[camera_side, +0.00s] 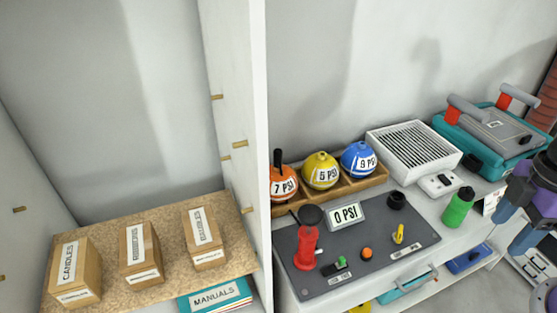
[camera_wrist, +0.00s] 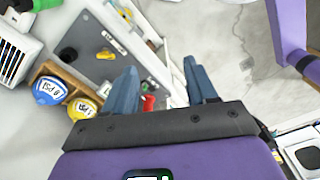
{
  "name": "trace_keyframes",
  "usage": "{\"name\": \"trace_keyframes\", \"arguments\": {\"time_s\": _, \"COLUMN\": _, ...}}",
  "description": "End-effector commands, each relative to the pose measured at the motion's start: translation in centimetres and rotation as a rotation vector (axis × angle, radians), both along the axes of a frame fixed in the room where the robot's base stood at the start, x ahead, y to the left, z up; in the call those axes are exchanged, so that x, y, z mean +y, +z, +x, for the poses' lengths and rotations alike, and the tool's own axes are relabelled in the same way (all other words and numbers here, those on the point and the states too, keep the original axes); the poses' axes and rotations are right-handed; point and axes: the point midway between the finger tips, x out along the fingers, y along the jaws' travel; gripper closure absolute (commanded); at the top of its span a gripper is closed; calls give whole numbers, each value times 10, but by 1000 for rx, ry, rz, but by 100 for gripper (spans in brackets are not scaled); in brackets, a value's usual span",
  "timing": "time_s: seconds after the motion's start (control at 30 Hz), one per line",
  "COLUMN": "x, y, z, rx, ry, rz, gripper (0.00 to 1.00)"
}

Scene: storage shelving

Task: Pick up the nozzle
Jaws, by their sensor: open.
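No part is labelled nozzle. A small yellow hooked piece (camera_side: 398,235) stands on the right part of the grey panel (camera_side: 425,237) and may be it, but I cannot tell for sure. A black ring-like part (camera_side: 396,200) sits behind it, and a red pump-like part with a black top (camera_side: 307,245) stands at the panel's left. My gripper (camera_side: 507,230) is at the right edge in the side view, apart from the panel and right of the green bottle (camera_side: 459,207). In the wrist view my gripper (camera_wrist: 162,85) has its two blue fingers spread, with nothing between them.
Orange (camera_side: 283,184), yellow (camera_side: 321,171) and blue (camera_side: 358,160) balls sit in a wooden rack behind the panel. A white vented box (camera_side: 414,150) and a teal case (camera_side: 490,127) stand at the back right. A tall white divider (camera_side: 235,110) stands left, with labelled wooden boxes beyond.

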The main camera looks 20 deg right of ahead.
Motion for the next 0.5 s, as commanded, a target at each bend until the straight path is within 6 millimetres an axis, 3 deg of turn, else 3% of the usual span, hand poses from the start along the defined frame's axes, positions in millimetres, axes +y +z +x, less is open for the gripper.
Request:
{"name": "trace_keyframes", "arguments": {"time_s": 0.17, "x": 3, "y": 0, "z": 4, "rx": -5, "ry": -10, "rz": 2, "gripper": 43}}
{"name": "trace_keyframes", "arguments": {"time_s": 0.27, "x": 14, "y": 2, "z": 19, "rx": -22, "ry": -43, "rz": 10, "gripper": 43}}
{"name": "trace_keyframes", "arguments": {"time_s": 0.5, "x": 64, "y": 6, "z": 94, "rx": -108, "ry": -208, "rz": 57, "gripper": 43}}
